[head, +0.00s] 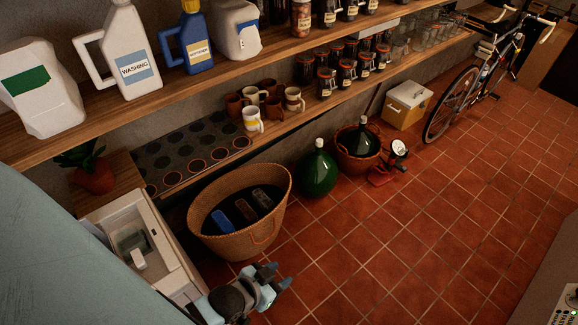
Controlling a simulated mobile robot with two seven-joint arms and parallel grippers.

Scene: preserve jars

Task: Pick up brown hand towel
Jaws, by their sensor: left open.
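A wicker basket (276,180) stands on the tiled floor at the centre left. Inside it lie several folded or rolled cloths: a blue one (220,222), a dark grey one (243,212) and a brown one (262,199), which looks like the brown hand towel. The brown one lies furthest right in the basket. My left gripper (279,277) is below and in front of the basket in the picture, open and empty, apart from the towels. My right gripper is not in view.
Wooden shelves hold a washing bottle (133,66), mugs (252,119) and jars. A green demijohn (318,172) stands right of the basket, with a basketed one (358,143) beyond. An opened white unit (130,215) stands left. Tiled floor (430,220) is clear at right.

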